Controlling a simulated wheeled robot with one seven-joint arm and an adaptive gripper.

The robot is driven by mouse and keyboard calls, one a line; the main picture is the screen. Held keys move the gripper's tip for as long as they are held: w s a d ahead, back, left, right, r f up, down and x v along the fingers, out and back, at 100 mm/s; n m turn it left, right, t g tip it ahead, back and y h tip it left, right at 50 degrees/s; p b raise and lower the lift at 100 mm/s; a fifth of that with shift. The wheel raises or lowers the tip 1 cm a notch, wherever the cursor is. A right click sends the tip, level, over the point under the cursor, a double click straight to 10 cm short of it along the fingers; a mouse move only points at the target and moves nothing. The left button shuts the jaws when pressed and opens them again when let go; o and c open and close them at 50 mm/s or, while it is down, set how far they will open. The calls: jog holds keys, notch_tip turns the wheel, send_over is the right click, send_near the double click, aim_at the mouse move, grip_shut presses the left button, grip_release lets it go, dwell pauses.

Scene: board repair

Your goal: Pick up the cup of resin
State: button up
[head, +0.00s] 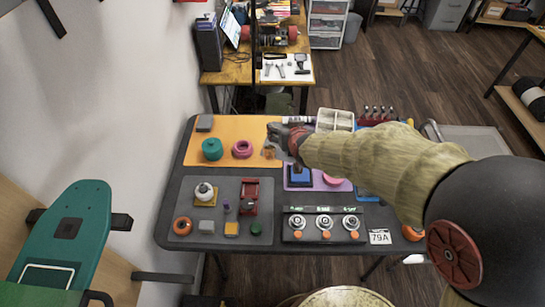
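My arm reaches in from the right over the work table (168,215). My gripper (273,140) is above the orange mat (220,128), near its right end. A small amber-brown item (269,153), possibly the cup of resin, shows just below the fingers. It is too small and partly covered to tell whether the fingers touch it or stand around it. The gap between the fingers cannot be made out.
A teal round container (212,149) and a pink ring (242,149) stand left of the gripper. A blue block (299,175) lies below it. A grey tray (180,195) holds several small parts. A white divided box (335,120) stands behind the arm.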

jog(key=t+b, duration=0.2)
send_near(269, 145)
jog(key=x, duration=0.4)
jog(key=shift+w+d+r, duration=0.15)
jog(key=shift+w+r, duration=0.05)
jog(key=shift+r, duration=0.1)
jog(key=b+x, duration=0.1)
jog(key=x, duration=0.1)
jog(key=b+x, duration=0.1)
jog(key=x, duration=0.1)
jog(key=b+x, duration=0.1)
jog(key=x, duration=0.1)
jog(key=shift+w+a+f+b, duration=0.1)
jog(key=shift+a+f+b, duration=0.15)
jog(key=shift+f+b, duration=0.15)
jog(key=shift+w+a, duration=0.1)
jog(key=shift+w, duration=0.45)
jog(key=c, duration=1.4)
